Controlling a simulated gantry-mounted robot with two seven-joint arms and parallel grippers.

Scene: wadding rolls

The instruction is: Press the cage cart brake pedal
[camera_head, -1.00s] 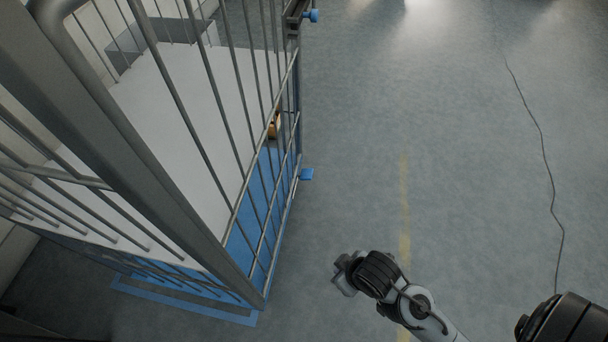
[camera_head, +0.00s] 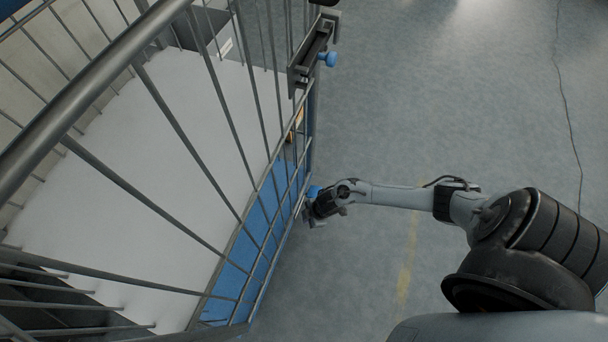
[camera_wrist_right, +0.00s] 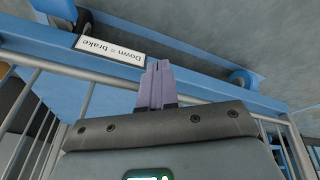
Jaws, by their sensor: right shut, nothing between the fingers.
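The cage cart (camera_head: 85,92) has grey bars and a blue base (camera_head: 232,262), and fills the left of the head view. The small blue brake pedal (camera_head: 314,191) sticks out low on its right side, partly covered by my right gripper (camera_head: 318,213). My right gripper is at the cart's side, close to the pedal; contact cannot be told. In the wrist view its lilac fingers (camera_wrist_right: 157,68) are shut and empty, over the blue frame beside a white label (camera_wrist_right: 110,50) reading "Down = brake". The pedal is not clear there. My left gripper is not in view.
A blue knob (camera_head: 328,59) on a bracket projects from the cart's side, higher up.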

